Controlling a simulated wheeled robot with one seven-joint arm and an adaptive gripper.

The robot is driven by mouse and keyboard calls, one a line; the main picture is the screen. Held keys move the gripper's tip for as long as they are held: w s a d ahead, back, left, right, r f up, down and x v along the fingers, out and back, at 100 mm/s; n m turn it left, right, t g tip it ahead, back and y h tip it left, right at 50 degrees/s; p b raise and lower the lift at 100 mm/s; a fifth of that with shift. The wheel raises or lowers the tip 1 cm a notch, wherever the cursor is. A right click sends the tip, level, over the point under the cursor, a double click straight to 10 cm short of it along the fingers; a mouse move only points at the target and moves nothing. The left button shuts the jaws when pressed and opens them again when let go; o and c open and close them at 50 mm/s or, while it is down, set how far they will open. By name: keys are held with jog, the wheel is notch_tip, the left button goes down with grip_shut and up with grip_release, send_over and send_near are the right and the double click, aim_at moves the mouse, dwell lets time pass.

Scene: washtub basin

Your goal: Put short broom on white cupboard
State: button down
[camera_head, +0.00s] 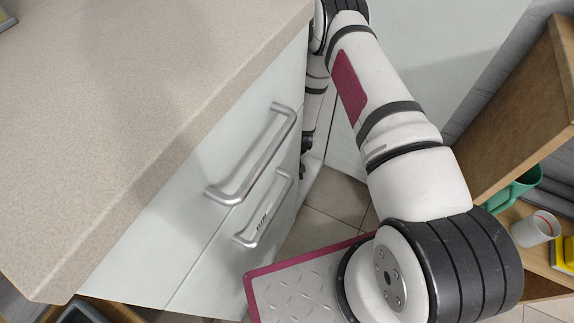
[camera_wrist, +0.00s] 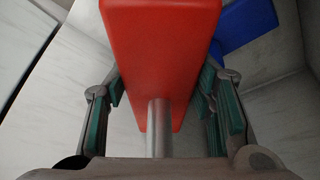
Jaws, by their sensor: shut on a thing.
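In the wrist view my gripper (camera_wrist: 162,84) has its two dark fingers with green pads on either side of a red block-shaped part (camera_wrist: 160,45) with a metal rod (camera_wrist: 158,128) below it. This is likely the short broom, held between the fingers. No bristles can be made out for certain. In the head view a white cupboard (camera_head: 185,225) with metal bar handles and a speckled beige top (camera_head: 120,110) fills the left side. My arm reaches past the cupboard's far right end, and the gripper and broom are mostly hidden there.
A wooden shelf (camera_head: 520,105) stands at the right, with a green mug (camera_head: 513,190), a white cup (camera_head: 536,229) and a yellow item (camera_head: 568,252). A blue object (camera_wrist: 245,28) shows behind the red part. The visible beige top is mostly bare. Tiled floor (camera_head: 325,205) lies between.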

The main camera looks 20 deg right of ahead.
notch_tip(320, 180, down, 5)
jog(key=shift+w+f+b, duration=0.1)
jog(key=shift+b, duration=0.95)
jog(key=c, duration=0.7)
grip_release()
jog(key=shift+s, duration=0.2)
jog(key=shift+w, duration=0.1)
jog(key=shift+r, duration=0.4)
jog(key=p+v, duration=0.5)
jog(key=v, duration=0.6)
jog(key=shift+r, duration=0.15)
